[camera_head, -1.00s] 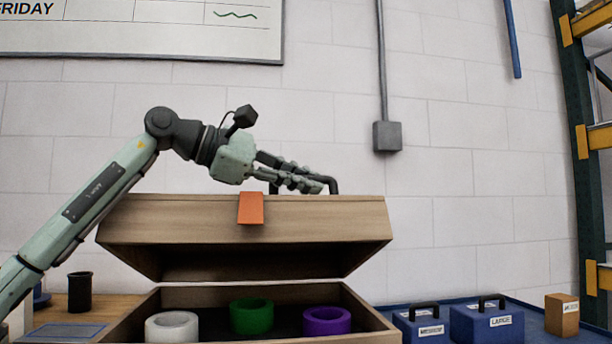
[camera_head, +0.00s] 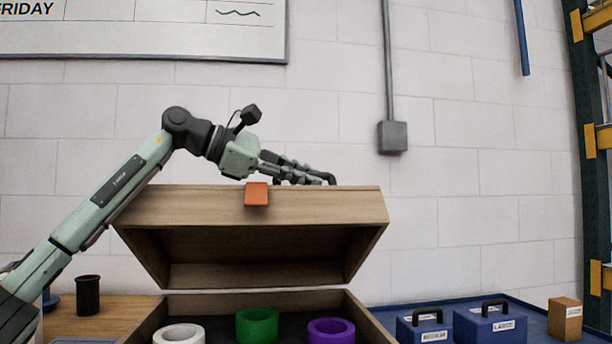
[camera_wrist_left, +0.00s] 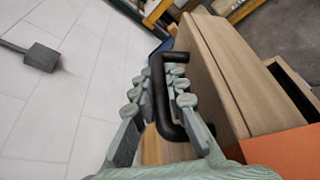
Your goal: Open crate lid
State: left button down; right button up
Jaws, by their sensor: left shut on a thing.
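The wooden crate lid (camera_head: 250,206) is tilted up above the crate (camera_head: 355,309), with its underside showing in the head view. An orange tab (camera_head: 256,194) is on the lid's front edge. My left gripper (camera_head: 325,178) is above the lid's top, shut on the black handle (camera_head: 331,180). In the left wrist view, the gripper's fingers (camera_wrist_left: 158,95) lie on both sides of the handle (camera_wrist_left: 160,90), and the lid (camera_wrist_left: 215,70) lies to the right. White (camera_head: 180,335), green (camera_head: 257,325) and purple (camera_head: 331,331) rings sit inside the crate. My right gripper is not in view.
A black cup (camera_head: 88,295) stands on the wooden table at the left. Two blue cases (camera_head: 490,324) and a small brown box (camera_head: 565,318) stand on the blue surface at the right. A grey wall box (camera_head: 392,137) hangs behind.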

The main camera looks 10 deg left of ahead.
pick_arm(q)
jog(key=c, duration=1.5)
grip_release()
jog(key=shift+c, duration=0.2)
jog(key=v, duration=1.2)
jog(key=shift+f, duration=0.1)
